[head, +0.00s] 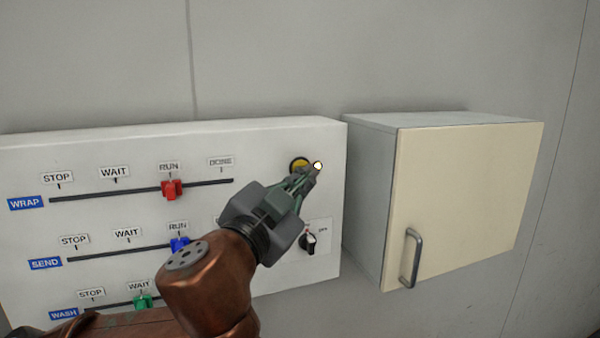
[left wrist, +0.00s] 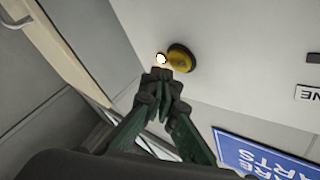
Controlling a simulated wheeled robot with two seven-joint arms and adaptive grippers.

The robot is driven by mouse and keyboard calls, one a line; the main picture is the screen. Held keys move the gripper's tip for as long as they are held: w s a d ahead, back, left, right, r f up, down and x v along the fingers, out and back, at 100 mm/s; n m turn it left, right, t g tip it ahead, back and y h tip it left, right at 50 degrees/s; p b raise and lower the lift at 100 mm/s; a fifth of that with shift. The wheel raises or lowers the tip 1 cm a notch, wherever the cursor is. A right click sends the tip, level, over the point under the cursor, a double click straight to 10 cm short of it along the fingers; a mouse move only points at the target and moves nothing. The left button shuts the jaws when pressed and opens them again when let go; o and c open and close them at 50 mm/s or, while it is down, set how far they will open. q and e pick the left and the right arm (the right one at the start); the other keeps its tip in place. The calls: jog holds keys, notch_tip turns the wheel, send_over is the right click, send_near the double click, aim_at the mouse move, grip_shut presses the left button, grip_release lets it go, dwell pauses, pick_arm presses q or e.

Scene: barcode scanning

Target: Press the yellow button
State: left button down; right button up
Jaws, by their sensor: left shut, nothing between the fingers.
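The yellow button (head: 297,163) is a round knob in a dark ring at the upper right of the white panel (head: 270,135). In the left wrist view the yellow button (left wrist: 182,60) lies just beyond and to the right of the fingertips. My left gripper (head: 311,173) is shut and empty, its tips close to the button's right side. In the left wrist view my left gripper (left wrist: 158,74) partly overlaps the area beside the button. Whether the tips touch it, I cannot tell. A small bright white spot (head: 317,165) shows by the tips. My right gripper is not in view.
The panel has sliders with red (head: 172,189), blue (head: 180,244) and green (head: 143,301) knobs. A black rotary switch (head: 309,242) sits below the button. A cream-doored cabinet (head: 460,200) with a metal handle (head: 411,258) stands right of the panel.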

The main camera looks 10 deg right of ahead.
pick_arm(q)
jog(key=shift+s+d+b, duration=0.2)
jog(key=shift+s+b, duration=0.05)
jog(key=shift+s, duration=0.55)
jog(key=shift+s+d+b, duration=0.15)
jog(key=shift+s+b, duration=0.1)
jog(key=shift+s, duration=0.6)
jog(key=shift+s+d+b, duration=0.2)
jog(key=shift+s+b, duration=0.05)
jog(key=shift+s, duration=0.55)
jog(key=shift+f, duration=0.1)
